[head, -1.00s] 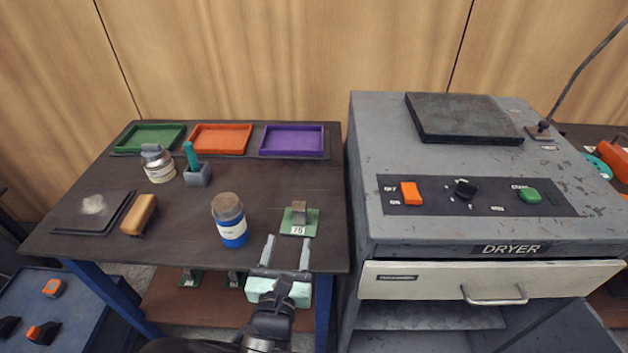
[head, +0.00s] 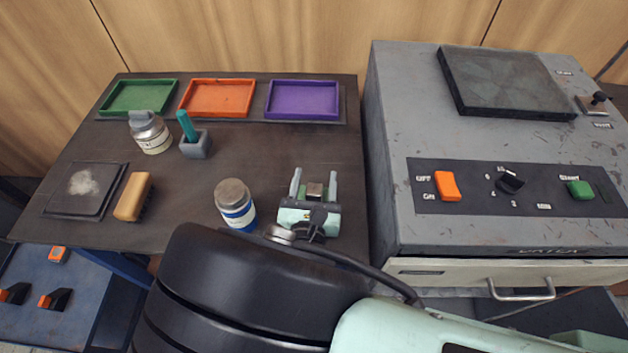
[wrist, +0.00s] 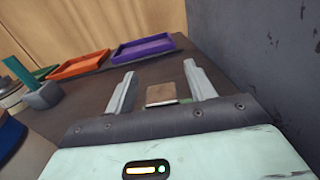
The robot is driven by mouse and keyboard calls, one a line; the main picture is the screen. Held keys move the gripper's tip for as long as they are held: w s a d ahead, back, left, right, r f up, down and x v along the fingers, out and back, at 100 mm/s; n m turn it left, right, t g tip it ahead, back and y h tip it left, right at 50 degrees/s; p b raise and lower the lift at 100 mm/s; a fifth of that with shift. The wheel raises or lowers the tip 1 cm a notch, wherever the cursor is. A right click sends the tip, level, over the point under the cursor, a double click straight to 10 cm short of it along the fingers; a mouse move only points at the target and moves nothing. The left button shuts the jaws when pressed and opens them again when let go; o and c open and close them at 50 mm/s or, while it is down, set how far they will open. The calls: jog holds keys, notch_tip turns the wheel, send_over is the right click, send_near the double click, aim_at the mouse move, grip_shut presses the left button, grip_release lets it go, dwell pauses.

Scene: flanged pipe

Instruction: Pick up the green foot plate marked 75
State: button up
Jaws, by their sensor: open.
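The green foot plate marked 75 is mostly hidden by my gripper. Its brownish block (head: 315,190) shows between the fingers in the head view. In the wrist view the block (wrist: 160,94) stands between the fingers, with a thin green strip of the plate at its base. The number is hidden now. My gripper (head: 314,180) is open, with one finger on each side of the block. In the wrist view the fingers of my gripper (wrist: 161,80) stand apart from the block, with a gap on both sides.
A blue-and-white jar (head: 236,206) stands close left of my gripper. The grey dryer (head: 395,180) rises to the right. Green (head: 138,97), orange (head: 216,98) and purple (head: 302,100) trays lie at the back. A brush (head: 133,196) lies at left.

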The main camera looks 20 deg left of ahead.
jog(key=shift+w, duration=0.15)
jog(key=shift+r, duration=0.1)
grip_shut()
